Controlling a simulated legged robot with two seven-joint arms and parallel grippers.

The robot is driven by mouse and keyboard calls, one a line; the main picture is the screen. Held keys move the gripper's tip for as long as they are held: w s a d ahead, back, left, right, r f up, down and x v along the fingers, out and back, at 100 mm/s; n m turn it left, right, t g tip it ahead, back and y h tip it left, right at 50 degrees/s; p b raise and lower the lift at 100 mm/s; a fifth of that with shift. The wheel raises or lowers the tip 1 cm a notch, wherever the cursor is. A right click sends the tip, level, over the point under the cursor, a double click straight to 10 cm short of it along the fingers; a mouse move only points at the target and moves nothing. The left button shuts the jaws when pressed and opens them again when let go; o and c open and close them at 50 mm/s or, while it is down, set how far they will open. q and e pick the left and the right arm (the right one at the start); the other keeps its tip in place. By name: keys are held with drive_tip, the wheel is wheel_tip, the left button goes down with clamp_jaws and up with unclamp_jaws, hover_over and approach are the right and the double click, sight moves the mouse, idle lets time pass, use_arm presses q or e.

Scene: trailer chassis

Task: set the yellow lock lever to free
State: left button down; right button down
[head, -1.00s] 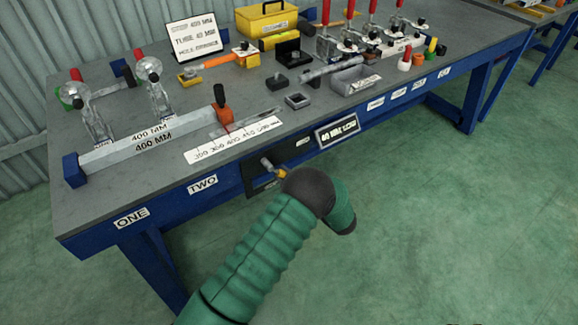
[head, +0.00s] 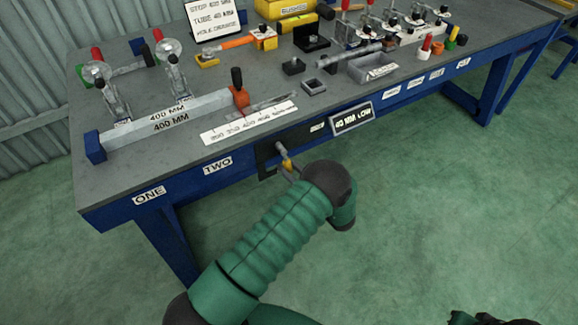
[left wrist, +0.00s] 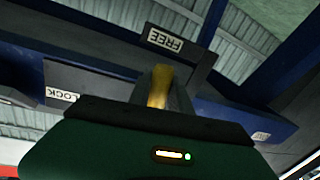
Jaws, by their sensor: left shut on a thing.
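The yellow lock lever (head: 287,163) sticks out from a dark panel (head: 268,153) on the blue front edge of the bench. My left gripper (head: 289,167) is at the lever, partly hidden behind my green arm. In the left wrist view the yellow lever (left wrist: 158,88) lies between the two fingers of my left gripper (left wrist: 161,82), which is shut on it. The FREE label (left wrist: 165,40) shows beyond the fingertips, upside down, in line with the lever. The LOCK label (left wrist: 62,95) is off to the left. My right gripper is not seen.
The bench top (head: 180,150) holds a 400 MM bar (head: 170,122), clamps, a grey tray (head: 372,70) and a yellow box (head: 285,10). A black sign (head: 352,118) is on the front edge, right of the panel.

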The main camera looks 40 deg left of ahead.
use_arm(q)
drive_tip(key=c, duration=1.2)
unclamp_jaws()
drive_tip(key=shift+a, duration=0.1)
drive_tip(key=p+v, duration=0.1)
drive_tip(key=v, duration=1.6)
drive_tip(key=shift+w+p, duration=0.15)
drive_tip(key=shift+p, duration=0.2)
drive_tip(key=shift+w, duration=0.1)
